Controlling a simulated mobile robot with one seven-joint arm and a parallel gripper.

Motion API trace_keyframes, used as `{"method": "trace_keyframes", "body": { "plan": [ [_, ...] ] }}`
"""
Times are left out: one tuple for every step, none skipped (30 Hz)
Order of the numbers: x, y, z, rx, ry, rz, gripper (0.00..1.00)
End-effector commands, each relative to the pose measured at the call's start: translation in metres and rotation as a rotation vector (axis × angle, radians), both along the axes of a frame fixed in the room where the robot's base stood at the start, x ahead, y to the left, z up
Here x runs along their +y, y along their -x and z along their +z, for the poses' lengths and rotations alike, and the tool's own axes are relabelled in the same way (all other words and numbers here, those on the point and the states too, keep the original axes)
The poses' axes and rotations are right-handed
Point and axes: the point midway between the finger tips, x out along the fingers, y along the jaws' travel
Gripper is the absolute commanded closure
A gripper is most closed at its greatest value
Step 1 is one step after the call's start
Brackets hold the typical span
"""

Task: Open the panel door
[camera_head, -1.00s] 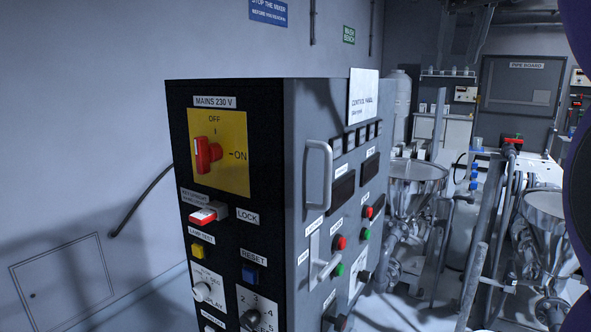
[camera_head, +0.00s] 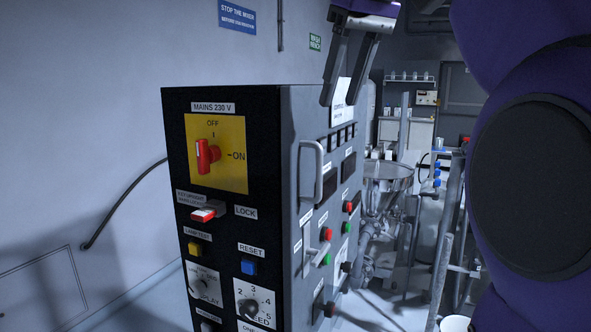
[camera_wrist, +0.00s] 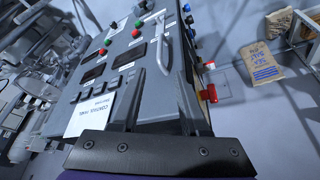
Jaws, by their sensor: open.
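The panel door is the grey control face (camera_head: 303,125) of the cabinet, at an angle to the black front, and looks shut. It carries a light grey bar handle (camera_head: 321,170), upright near its left edge. My gripper (camera_head: 341,101) is open and empty, pointing down in front of the upper part of the grey face, above the handle and apart from it. In the wrist view, my gripper (camera_wrist: 157,92) has the handle (camera_wrist: 162,45) ahead of its fingertips, and the face (camera_wrist: 75,98) fills the middle left.
The black front bears a red mains switch (camera_head: 207,155), a red-tipped key at the LOCK label (camera_head: 206,213) and several knobs. Buttons and a small lever (camera_head: 320,252) sit below the handle. A steel hopper (camera_head: 388,175) stands behind. Paper sacks (camera_wrist: 262,63) lie on the floor.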

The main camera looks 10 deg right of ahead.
Motion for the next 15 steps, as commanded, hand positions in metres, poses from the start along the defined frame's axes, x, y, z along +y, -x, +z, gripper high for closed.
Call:
{"method": "trace_keyframes", "body": {
  "plan": [
    [0.002,-0.004,-0.018,0.003,0.000,0.000,0.55],
    [0.002,-0.006,-0.024,0.002,-0.001,-0.001,0.55],
    [0.004,-0.009,-0.032,0.002,0.000,0.000,0.55],
    [0.004,-0.012,-0.038,0.002,-0.001,-0.001,0.55],
    [0.005,-0.014,-0.044,0.002,-0.001,-0.001,0.55],
    [0.006,-0.018,-0.052,0.002,-0.001,-0.001,0.55],
    [0.007,-0.020,-0.058,0.002,-0.001,-0.001,0.55],
    [0.008,-0.023,-0.064,0.002,0.000,-0.002,0.55],
    [0.009,-0.026,-0.072,0.003,0.000,-0.002,0.55],
    [0.009,-0.028,-0.078,0.002,0.000,-0.002,0.55],
    [0.010,-0.030,-0.084,0.002,0.000,-0.002,0.55],
    [0.011,-0.034,-0.091,0.002,0.000,-0.002,0.55],
    [0.012,-0.036,-0.096,0.002,0.000,-0.002,0.55],
    [0.013,-0.038,-0.101,0.002,0.000,-0.002,0.55],
    [0.013,-0.040,-0.107,0.002,0.001,-0.002,0.55]
  ]
}}
